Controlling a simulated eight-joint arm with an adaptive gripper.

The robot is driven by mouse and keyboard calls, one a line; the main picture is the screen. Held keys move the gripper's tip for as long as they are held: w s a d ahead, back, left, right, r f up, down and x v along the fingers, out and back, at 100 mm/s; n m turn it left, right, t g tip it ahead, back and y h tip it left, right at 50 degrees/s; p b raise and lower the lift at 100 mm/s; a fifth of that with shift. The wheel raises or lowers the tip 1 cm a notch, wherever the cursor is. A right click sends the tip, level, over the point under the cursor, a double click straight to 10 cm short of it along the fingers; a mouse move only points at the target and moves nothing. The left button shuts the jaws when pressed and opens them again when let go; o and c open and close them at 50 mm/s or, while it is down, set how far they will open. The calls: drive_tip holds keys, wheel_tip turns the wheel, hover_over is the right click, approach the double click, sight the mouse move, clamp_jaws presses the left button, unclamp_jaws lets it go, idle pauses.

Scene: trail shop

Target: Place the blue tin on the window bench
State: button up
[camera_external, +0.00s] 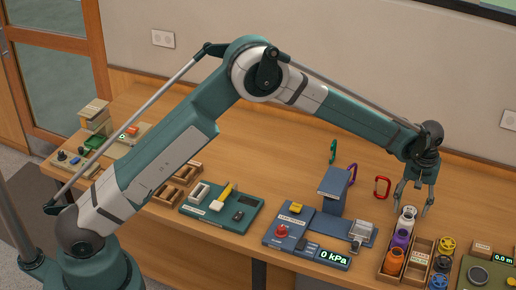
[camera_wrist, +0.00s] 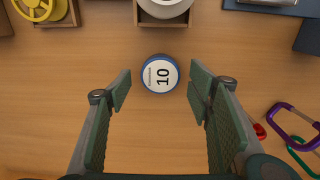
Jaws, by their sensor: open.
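A round tin (camera_wrist: 159,74) with a blue rim and a white top marked "10" stands on the wooden counter in the wrist view. My gripper (camera_wrist: 160,92) is open and empty, with its fingers left and right of the tin and apart from it. In the external view my gripper (camera_external: 413,205) points down at the right, just behind the bottle crate. The tin cannot be made out clearly there, behind the bottles and fingers. I cannot tell which surface is the window bench; a glazed door (camera_external: 50,65) shows at the far left.
A wooden crate (camera_external: 419,266) with orange, purple and pale bottles stands in front of my gripper. Yellow and blue valve wheels (camera_external: 447,244) are to its right.

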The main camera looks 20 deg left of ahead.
sight(409, 209)
wheel_tip(409, 209, up, 11)
idle(0.5)
idle(0.6)
drive_tip(key=shift+a, duration=0.1)
